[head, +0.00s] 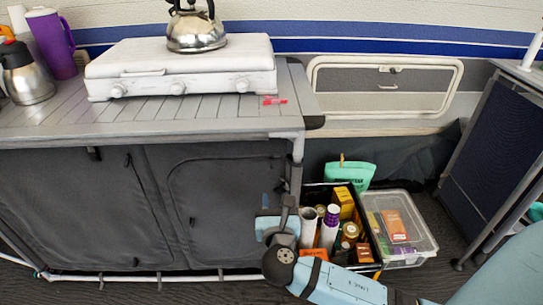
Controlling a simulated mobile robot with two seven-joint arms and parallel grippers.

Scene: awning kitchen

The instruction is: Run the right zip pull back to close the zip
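The dark grey fabric cabinet front (90,210) under the counter has two panels with zip lines. The right panel's zip line (200,160) curves over its top and down its left side. A small dark tab (192,222) shows on that left side; I cannot tell if it is the right zip pull. My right gripper (276,208) is in front of the right end of the cabinet, near the counter leg. Its fingertips are small and dark, and I cannot tell if they are open or touch the fabric. My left gripper is not in view.
A black crate (374,234) of bottles and boxes and a clear bin (420,225) stand on the floor right of the cabinet. The counter (60,120) holds a white stove (180,65), kettle (196,32) and flask (27,75). A dark-sided table (495,135) stands at right.

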